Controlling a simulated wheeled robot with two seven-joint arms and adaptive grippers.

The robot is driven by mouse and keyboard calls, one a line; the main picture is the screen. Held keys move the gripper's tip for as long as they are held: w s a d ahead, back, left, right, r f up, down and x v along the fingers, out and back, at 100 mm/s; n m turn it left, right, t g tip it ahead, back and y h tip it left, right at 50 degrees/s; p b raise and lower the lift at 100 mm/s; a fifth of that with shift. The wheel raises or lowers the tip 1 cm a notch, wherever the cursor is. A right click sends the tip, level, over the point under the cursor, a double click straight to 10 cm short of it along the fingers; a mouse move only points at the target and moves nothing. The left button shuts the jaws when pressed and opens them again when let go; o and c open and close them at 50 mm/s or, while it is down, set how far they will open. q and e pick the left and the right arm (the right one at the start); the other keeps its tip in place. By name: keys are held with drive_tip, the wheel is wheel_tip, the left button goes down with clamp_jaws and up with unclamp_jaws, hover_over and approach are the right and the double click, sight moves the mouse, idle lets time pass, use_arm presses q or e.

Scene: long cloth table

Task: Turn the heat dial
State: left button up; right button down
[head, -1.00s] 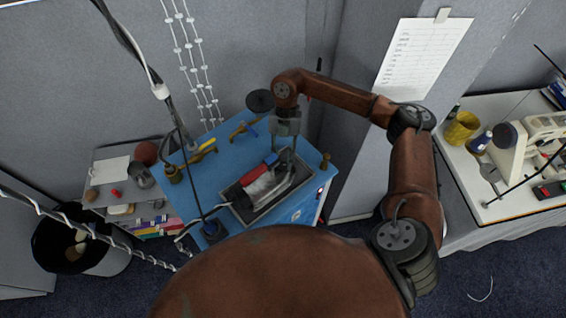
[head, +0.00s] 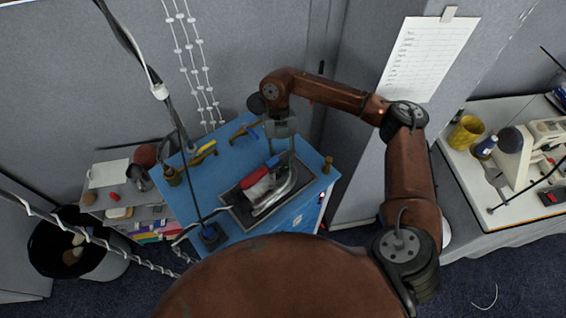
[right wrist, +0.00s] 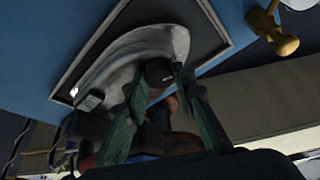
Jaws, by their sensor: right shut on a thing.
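A silver iron (head: 287,192) with a red and blue handle (head: 255,176) lies in a dark, shallow tray (head: 233,203) on the blue tabletop. My right gripper (head: 278,150) reaches down over the far end of the iron. In the right wrist view its green fingers (right wrist: 160,88) are closed around a dark round dial (right wrist: 158,70) beside the iron's silver body (right wrist: 125,55). The dial is hidden in the head view. Dial markings are not readable. My left gripper is not in view.
Brown clamps (head: 203,154) stand along the table's back, with a wooden knob (head: 328,164) at its right. A dark lamp-like stand (head: 210,234) is at the front left. A grey shelf (head: 120,200) and a bin (head: 75,245) are left. A sewing machine (head: 525,150) is right.

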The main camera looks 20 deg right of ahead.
drive_tip(key=shift+r, duration=0.1)
drive_tip(key=c, duration=1.6)
unclamp_jaws()
